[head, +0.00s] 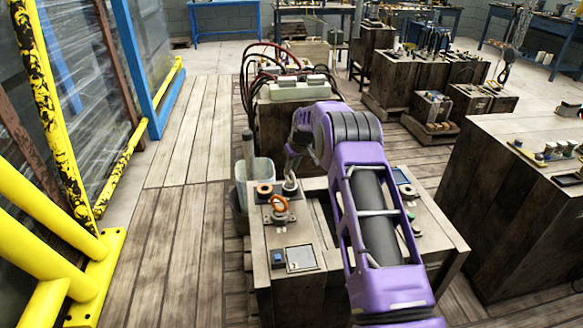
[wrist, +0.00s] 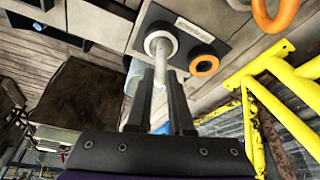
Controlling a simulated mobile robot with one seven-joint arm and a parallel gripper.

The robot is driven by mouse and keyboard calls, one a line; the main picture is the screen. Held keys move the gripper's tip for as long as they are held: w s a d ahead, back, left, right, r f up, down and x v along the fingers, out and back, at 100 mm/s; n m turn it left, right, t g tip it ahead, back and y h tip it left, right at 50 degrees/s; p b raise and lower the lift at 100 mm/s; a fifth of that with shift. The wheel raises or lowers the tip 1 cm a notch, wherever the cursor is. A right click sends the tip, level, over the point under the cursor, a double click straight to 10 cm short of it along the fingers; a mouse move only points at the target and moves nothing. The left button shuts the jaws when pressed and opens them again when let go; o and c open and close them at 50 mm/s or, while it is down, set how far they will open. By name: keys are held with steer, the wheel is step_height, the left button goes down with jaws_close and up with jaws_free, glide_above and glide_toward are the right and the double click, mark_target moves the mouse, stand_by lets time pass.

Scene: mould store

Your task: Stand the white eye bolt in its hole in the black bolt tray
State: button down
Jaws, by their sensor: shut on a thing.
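The black bolt tray (wrist: 222,22) shows at the top of the wrist view, with a white-rimmed hole (wrist: 149,42) and an orange-rimmed hole (wrist: 205,64). My gripper (wrist: 161,95) is shut on the white eye bolt (wrist: 167,75). Its pale shank shows between the fingers and points at the white-rimmed hole, overlapping the rim in this view. I cannot tell whether the tip is inside the hole or just above it. The bolt's eye is hidden by the fingers. In the head view the tray (head: 263,199) is at the left back of the wooden bench, under my gripper.
An orange eye bolt (head: 279,203) stands close in front of the tray. A pale bucket (head: 262,168) is beside the bench. A square framed plate (head: 300,258) lies nearer on the bench top (head: 335,262). Yellow rails (head: 45,215) stand at the left. Planked floor is clear between.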

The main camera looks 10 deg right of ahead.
steer(key=c, duration=0.7)
jaws_free()
